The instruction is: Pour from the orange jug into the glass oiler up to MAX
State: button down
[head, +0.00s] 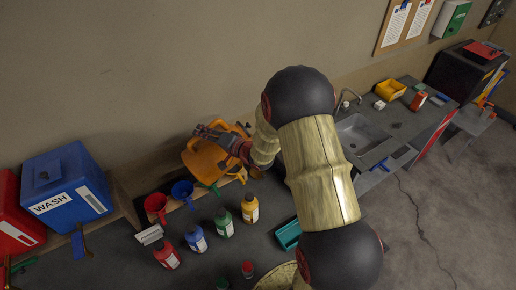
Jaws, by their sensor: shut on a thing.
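The orange jug (204,160) is at the back of the dark bench, against the wall side, and looks tilted. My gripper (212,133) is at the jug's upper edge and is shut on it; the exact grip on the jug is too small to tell. My arm comes from the lower right and covers part of the bench beside the jug. I cannot make out the glass oiler or its MAX mark; it may be hidden behind my arm.
Red (156,204) and blue (182,189) funnels stand left of the jug. Red (167,254), blue (196,238), green (224,222) and yellow (250,208) bottles stand in front. A sink (362,135) is at right.

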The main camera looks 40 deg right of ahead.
aim_at(208, 126)
jog(key=shift+d+r, duration=0.1)
jog(key=shift+r, duration=0.15)
jog(key=shift+d+r+p, duration=0.3)
jog(key=shift+r+p, duration=0.05)
jog(key=shift+r, duration=0.05)
dwell(0.5)
jog(key=shift+d+r+m+p, duration=0.3)
jog(key=shift+d+r+p, duration=0.1)
jog(key=shift+r, duration=0.05)
dwell(0.3)
jog(key=shift+d+r+p, duration=0.25)
jog(key=shift+r+p, duration=0.1)
jog(key=shift+r, duration=0.05)
jog(key=shift+d+r, duration=0.1)
